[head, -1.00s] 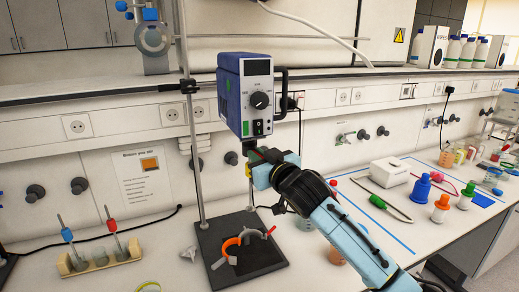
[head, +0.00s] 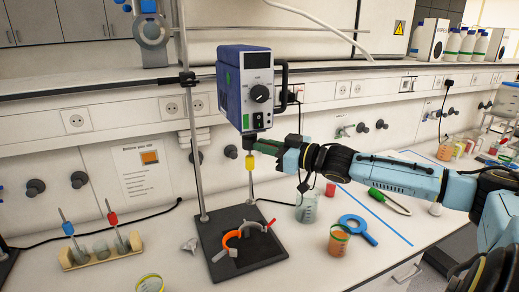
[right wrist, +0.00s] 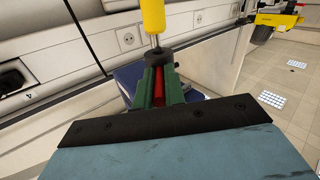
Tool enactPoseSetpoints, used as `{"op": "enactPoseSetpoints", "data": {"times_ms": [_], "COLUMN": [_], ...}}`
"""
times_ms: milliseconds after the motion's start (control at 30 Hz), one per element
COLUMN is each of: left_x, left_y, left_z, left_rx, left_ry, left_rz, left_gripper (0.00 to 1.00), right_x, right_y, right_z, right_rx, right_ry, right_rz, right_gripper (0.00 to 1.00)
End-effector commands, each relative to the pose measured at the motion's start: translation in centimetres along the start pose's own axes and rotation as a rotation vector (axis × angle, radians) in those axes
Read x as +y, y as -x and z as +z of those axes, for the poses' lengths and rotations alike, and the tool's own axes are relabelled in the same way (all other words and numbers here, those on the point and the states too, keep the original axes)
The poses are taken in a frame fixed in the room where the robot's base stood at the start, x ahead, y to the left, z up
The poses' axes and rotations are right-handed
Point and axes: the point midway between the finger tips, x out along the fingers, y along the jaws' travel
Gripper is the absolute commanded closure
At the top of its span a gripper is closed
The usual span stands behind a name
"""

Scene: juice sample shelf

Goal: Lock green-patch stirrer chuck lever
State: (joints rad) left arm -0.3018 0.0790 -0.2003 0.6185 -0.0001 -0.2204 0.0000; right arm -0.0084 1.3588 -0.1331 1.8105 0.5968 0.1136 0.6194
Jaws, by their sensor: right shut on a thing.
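The stirrer motor (head: 243,88) is a blue box with a grey front and knob, clamped to a stand rod. A green patch (head: 245,121) shows low on its front. The dark chuck (right wrist: 158,57) is under the motor, with a yellow piece (head: 250,163) on the shaft; the yellow piece also shows in the right wrist view (right wrist: 153,14). My right gripper (head: 256,146) reaches the chuck from the right. Its green fingers (right wrist: 158,80) are shut on the red lever (right wrist: 159,92), which lies between them beside the chuck. My left gripper is out of view.
Below is the black stand base (head: 243,258) with orange and grey curved clamps. A beaker (head: 306,208), an orange-filled cup (head: 339,239) and a blue ring tool (head: 357,228) are to the right. A stirrer rack (head: 100,252) stands left.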

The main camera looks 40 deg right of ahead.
Motion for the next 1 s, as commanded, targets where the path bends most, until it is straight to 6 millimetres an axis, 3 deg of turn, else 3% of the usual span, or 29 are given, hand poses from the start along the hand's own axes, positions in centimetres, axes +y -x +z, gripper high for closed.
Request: {"op": "enactPoseSetpoints", "data": {"times_ms": [900,933,1000], "left_x": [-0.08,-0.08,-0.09], "left_y": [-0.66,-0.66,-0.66], "left_z": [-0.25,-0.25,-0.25], "left_rx": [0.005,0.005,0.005], "left_ry": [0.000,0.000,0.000], "left_rz": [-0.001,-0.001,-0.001], "left_gripper": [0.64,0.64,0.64], "right_x": [0.44,0.44,0.44], "right_y": [0.27,0.27,0.27], "right_z": [0.12,0.12,0.13], "right_rx": [0.008,0.008,0.008], "right_ry": [-0.001,-0.001,-0.001], "right_rz": [-0.073,-0.073,-0.073], "right_gripper": [1.00,0.87,0.78]}}
